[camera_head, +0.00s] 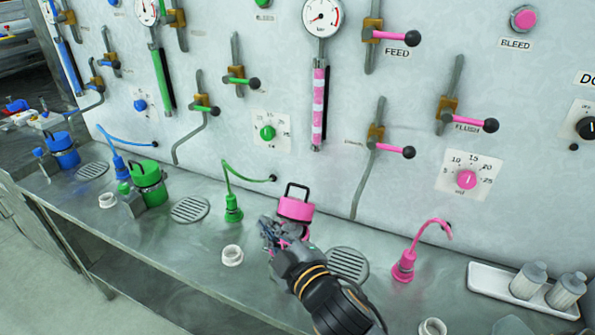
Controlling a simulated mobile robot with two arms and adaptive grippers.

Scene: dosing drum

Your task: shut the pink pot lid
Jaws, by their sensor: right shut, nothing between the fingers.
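The pink pot (296,210) stands on the steel counter near the middle of the head view, below the pink-banded sight tube. Its pink top carries a black loop handle (297,190) that points up. My right gripper (270,228) is shut and empty at the near left side of the pot, close to it or touching; I cannot tell which. The gripper and wrist hide the pot's lower part, so the lid's exact angle and seating cannot be made out. My left gripper is not in view.
The green pot (149,183) and blue pot (63,150) stand further left. A pink nozzle with a hose (404,266) is to the right, near a white tray (484,281) with jars. A round drain grate (348,264) and a white ring (232,256) flank my right wrist.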

